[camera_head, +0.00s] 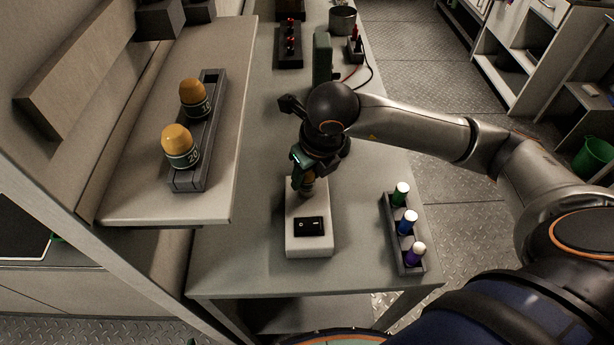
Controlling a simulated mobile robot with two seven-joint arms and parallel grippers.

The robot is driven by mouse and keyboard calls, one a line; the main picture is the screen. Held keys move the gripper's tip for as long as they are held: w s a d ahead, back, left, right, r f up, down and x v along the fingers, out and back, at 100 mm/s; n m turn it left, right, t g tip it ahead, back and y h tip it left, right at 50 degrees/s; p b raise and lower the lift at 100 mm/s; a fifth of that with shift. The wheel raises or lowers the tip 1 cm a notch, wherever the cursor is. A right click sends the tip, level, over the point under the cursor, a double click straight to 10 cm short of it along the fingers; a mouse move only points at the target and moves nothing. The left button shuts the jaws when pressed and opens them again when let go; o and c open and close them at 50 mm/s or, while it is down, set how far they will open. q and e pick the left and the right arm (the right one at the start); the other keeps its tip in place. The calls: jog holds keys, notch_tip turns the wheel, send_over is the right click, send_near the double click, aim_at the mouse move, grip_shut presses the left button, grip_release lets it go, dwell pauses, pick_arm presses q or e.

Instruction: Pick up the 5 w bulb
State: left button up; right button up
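A small yellowish bulb (307,188) is at the back end of the white switch box (309,245) on the table. Its label is not readable, so I cannot tell its wattage. My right gripper (303,172) is pointed down right over this bulb and hides most of it. I cannot tell whether its fingers are closed on the bulb or only around it. Two orange bulbs stand in a grey rack on the left shelf: the front one (180,146) reads "20", and the back one (194,98) has an unclear label. My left gripper is not in view.
The grey bulb rack (188,181) is on the raised shelf (130,205). A green upright device (322,58), a metal pot (342,20) and wires are behind my arm.

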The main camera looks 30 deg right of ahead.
grip_shut()
dwell(0.3)
jog(key=shift+r, duration=0.4)
notch_tip(320, 180, up, 2)
jog(key=shift+r+b, duration=0.2)
jog(key=shift+b, duration=0.3)
jog(key=s+a+r+b, duration=0.1)
jog(key=s+a+r, duration=0.5)
jog(key=s+r, duration=0.3)
jog(key=shift+s+a+r, duration=0.3)
jog(key=shift+s+r, duration=0.1)
jog(key=shift+s, duration=1.25)
